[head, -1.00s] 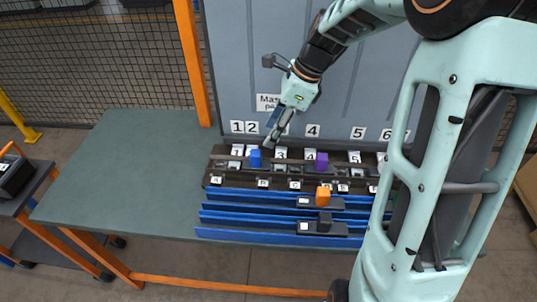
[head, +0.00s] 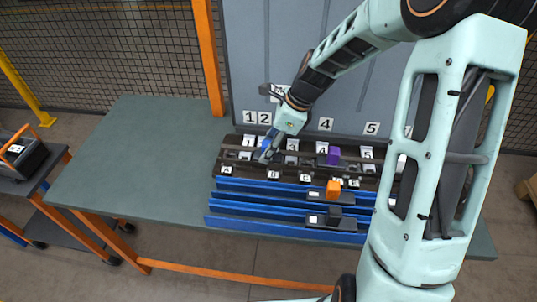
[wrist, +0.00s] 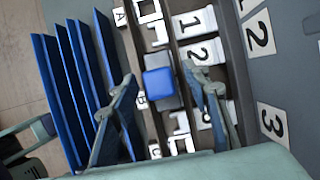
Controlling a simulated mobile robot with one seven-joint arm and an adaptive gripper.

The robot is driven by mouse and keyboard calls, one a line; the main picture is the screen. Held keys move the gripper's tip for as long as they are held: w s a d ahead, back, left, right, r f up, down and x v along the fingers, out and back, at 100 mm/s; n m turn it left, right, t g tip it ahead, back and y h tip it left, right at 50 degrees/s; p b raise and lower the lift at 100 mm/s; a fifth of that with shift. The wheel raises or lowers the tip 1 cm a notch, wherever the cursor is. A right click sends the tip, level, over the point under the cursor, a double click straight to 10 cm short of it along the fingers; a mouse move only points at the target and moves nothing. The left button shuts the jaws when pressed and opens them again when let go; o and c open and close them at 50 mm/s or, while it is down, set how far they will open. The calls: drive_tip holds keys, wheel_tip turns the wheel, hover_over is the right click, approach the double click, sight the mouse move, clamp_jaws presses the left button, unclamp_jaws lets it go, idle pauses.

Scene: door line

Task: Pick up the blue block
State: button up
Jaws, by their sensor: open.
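The blue block (wrist: 158,82) sits in the dark rack (wrist: 178,122), on a grey seat between the number 2 card and the B label. In the wrist view its top face shows between the two finger lines of my gripper (wrist: 159,78). The fingers are apart, one on each side of the block, and nothing is held. I cannot tell how far above the block the fingertips are. In the head view my gripper (head: 268,154) hangs over the left part of the rack and mostly hides the block.
A purple block (head: 333,155) stands farther right in the rack. An orange block (head: 333,189) and a dark block (head: 335,213) sit on holders at the blue rails (head: 250,207) in front. A grey panel (head: 290,60) rises behind. The green table's left side (head: 140,160) is clear.

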drive_tip(key=shift+c, duration=0.2)
clamp_jaws()
drive_tip(key=shift+r, duration=0.1)
